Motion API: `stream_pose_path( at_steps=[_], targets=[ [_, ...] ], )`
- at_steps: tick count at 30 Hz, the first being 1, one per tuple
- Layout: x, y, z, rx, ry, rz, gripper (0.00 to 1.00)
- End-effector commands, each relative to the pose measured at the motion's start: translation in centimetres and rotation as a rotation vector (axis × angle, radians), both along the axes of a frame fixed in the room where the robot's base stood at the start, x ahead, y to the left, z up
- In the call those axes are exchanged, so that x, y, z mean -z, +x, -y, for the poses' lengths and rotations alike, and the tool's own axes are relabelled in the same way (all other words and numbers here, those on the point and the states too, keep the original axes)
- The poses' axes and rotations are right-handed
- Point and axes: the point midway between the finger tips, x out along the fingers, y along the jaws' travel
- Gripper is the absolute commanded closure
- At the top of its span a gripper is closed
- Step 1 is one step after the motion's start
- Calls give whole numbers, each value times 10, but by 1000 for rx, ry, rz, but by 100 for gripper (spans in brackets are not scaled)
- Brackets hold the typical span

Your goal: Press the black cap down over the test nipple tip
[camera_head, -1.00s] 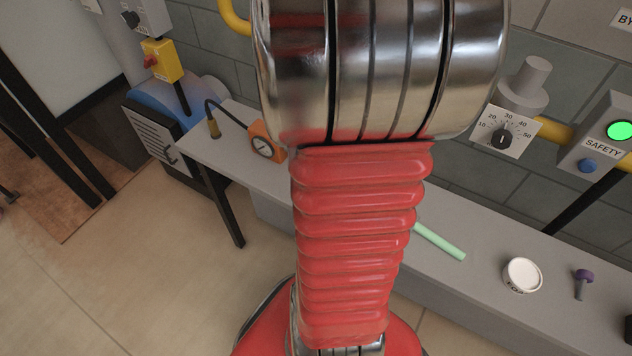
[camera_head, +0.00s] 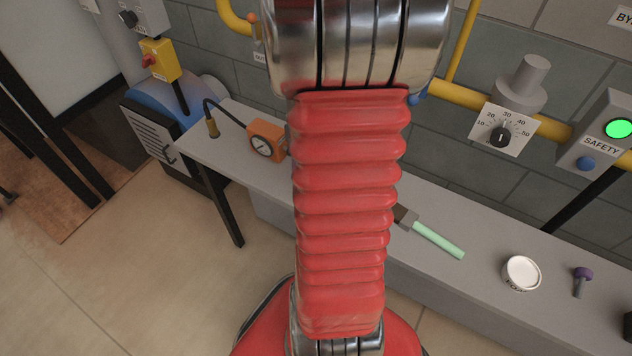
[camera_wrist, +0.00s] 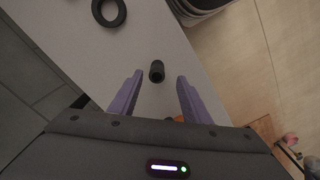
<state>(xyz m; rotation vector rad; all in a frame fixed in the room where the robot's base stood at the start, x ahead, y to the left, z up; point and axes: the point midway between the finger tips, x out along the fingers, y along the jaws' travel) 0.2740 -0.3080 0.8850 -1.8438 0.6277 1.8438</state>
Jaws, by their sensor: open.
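A small black cylinder (camera_wrist: 157,72), which looks like the black cap, stands on the grey bench in the wrist view. My gripper (camera_wrist: 160,78) has two purple fingers spread apart, with nothing held between them. The cylinder appears in the gap near the fingertips, touching neither; how far below them it lies I cannot tell. The test nipple is not clearly visible in either view. In the head view my arm hides part of the bench, and the gripper is out of sight.
The grey bench (camera_head: 462,290) runs along the wall. A black ring (camera_wrist: 108,12) lies beyond the cylinder. Yellow pipe (camera_head: 456,95) runs along the wall.

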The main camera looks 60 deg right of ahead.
Motion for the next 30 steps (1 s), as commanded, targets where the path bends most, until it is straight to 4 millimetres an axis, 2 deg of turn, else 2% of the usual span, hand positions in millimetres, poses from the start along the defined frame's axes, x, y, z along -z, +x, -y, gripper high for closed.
stream_pose_path(
  at_steps=[9,12,30],
  targets=[
    [38,-5,3,0,3,-3,57],
    [44,-4,3,0,1,-1,57],
    [46,-4,3,-1,0,0,58]
  ],
)
